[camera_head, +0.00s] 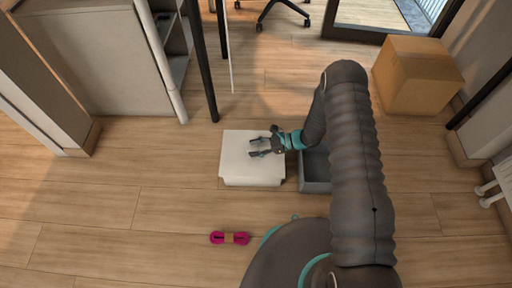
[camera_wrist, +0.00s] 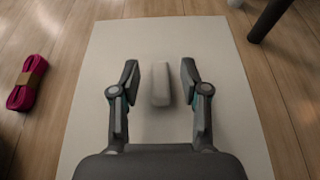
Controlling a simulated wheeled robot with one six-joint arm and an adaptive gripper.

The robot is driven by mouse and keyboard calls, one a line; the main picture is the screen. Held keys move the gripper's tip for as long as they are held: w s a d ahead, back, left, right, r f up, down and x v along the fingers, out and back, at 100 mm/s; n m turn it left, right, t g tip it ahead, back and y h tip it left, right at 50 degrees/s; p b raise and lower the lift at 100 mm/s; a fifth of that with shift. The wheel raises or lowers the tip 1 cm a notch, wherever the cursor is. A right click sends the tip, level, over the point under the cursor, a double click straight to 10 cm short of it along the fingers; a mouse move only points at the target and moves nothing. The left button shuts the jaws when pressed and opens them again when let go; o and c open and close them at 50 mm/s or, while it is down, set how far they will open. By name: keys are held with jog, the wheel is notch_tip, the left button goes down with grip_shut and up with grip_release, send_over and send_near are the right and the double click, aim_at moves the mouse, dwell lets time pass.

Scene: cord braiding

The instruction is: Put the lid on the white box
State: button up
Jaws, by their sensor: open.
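A white flat-topped piece (camera_head: 235,172) lies on the floor near the middle of the head view, with a short front side showing. In the wrist view its flat white top (camera_wrist: 105,50) fills the middle and carries a pale raised handle (camera_wrist: 160,88). I cannot tell whether this is the lid alone or a lid resting on the white box. My gripper (camera_head: 255,147) is over this top. In the wrist view the fingers (camera_wrist: 160,67) are open, one on each side of the handle, with gaps on both sides.
A grey open container (camera_head: 315,186) stands just right of the white piece, partly hidden by my arm. A pink cord bundle (camera_head: 230,238) with a brown band lies in front. A cardboard box (camera_head: 415,80) is at the back right. Dark table legs (camera_head: 207,80) stand behind; the left floor is clear.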

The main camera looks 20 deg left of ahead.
jog(key=v, duration=1.2)
jog(key=shift+d+r+b, duration=0.1)
jog(key=shift+b, duration=0.25)
jog(key=s+d+r+n+h, duration=0.2)
jog(key=r+n, duration=0.1)
jog(key=r, duration=0.6)
jog(key=s+d+r+n+h, duration=0.1)
jog(key=d+r+n+h, duration=0.15)
jog(key=r, duration=0.65)
jog(key=s+d+r+n+h, duration=0.1)
jog(key=s+d+r+n, duration=0.15)
jog(key=r, duration=0.65)
jog(key=s+d+r+n+t+h, duration=0.3)
jog(key=s+d+r, duration=0.3)
jog(key=s+r, duration=0.2)
jog(key=s+d+r+n+t+h, duration=0.4)
jog(key=s+d+r, duration=0.3)
jog(key=s+r, duration=0.2)
jog(key=shift+s+d+r+t, duration=0.3)
jog(key=shift+s+r+t, duration=0.05)
jog(key=shift+s+t, duration=0.55)
jog(key=shift+h, duration=0.25)
notch_tip(320, 180, up, 2)
jog(key=shift+r+p, duration=0.2)
jog(key=shift+p, duration=1)
